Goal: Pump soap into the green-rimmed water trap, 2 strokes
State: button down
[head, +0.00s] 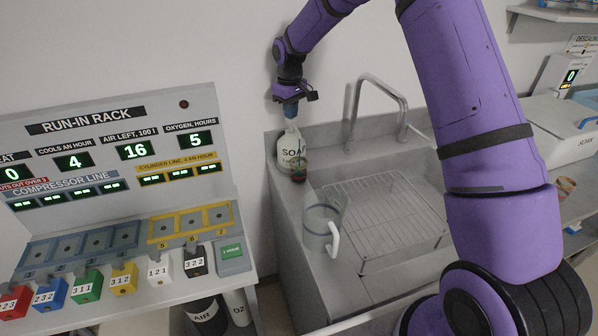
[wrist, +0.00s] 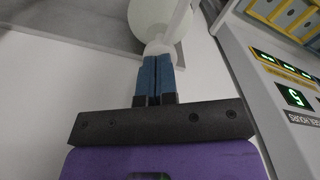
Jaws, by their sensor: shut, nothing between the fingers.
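The white soap bottle (head: 286,152) stands upright at the back left corner of the sink counter. Its pump top shows just under my gripper (head: 290,110). In the wrist view, the blue fingers of my gripper (wrist: 155,68) are together and empty, their tips at the white pump head (wrist: 158,47) of the soap bottle (wrist: 160,18). I cannot tell whether they press on it. A small dark cup (head: 299,172), with a greenish upper part and some red, stands close in front of the bottle under the spout side. It looks like the water trap; its contents are hidden.
A clear jug (head: 321,228) with a white handle stands on the counter's left edge. A wire drying rack (head: 385,215) lies to its right, below the tap (head: 378,82). The run-in rack (head: 120,150), with colored numbered blocks, stands at the left.

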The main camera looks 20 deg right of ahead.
jog(key=shift+f, duration=0.55)
jog(key=shift+r, duration=2)
jog(key=shift+r, duration=0.1)
jog(key=shift+r, duration=2.9)
